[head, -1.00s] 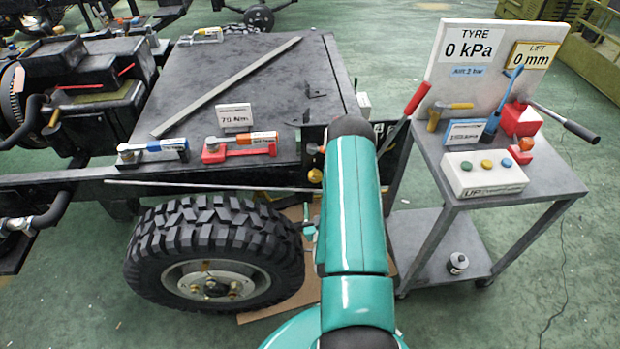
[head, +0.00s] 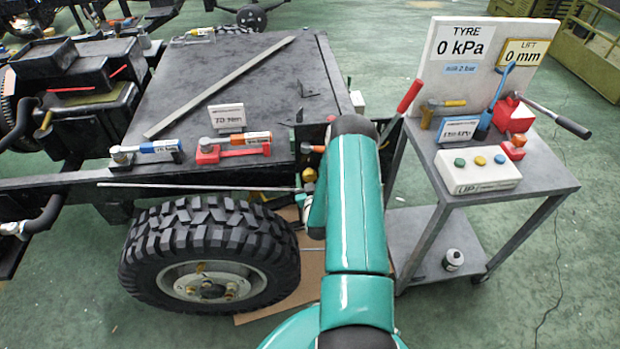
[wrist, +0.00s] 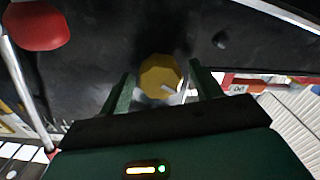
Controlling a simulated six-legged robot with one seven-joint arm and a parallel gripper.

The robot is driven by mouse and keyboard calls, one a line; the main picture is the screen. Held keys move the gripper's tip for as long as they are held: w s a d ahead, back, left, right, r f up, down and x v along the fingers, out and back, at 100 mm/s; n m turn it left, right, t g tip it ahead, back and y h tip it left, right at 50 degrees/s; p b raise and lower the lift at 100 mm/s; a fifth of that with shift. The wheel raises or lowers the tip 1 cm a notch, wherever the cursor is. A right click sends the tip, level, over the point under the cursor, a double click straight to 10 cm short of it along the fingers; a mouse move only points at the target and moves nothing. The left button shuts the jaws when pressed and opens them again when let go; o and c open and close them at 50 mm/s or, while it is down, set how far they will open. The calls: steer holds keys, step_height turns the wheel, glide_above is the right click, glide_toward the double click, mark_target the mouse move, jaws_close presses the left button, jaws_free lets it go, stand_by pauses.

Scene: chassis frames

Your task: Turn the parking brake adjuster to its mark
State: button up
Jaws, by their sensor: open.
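The adjuster appears to be the yellow, many-sided knob (wrist: 160,72) on a dark panel in the wrist view. A short pale line shows near its lower right edge. My gripper (wrist: 160,80) is open, with one dark green finger on each side of the knob and gaps visible between. I cannot tell whether the fingertips reach past its face. No target mark can be made out. In the head view my teal arm covers most of this area, beside the chassis's right end.
A red-handled lever (head: 410,96) rises close to my arm; its red grip (wrist: 38,25) shows in the wrist view. A tyre (head: 210,255) stands at left. A grey trolley (head: 545,180) with a button box (head: 478,170) stands at right. Tools lie on the chassis plate (head: 240,85).

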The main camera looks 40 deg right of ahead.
steer(key=c, duration=1)
steer(key=shift+m, duration=0.3)
steer(key=m, duration=1.1)
steer(key=shift+m, duration=0.3)
steer(key=o, duration=1)
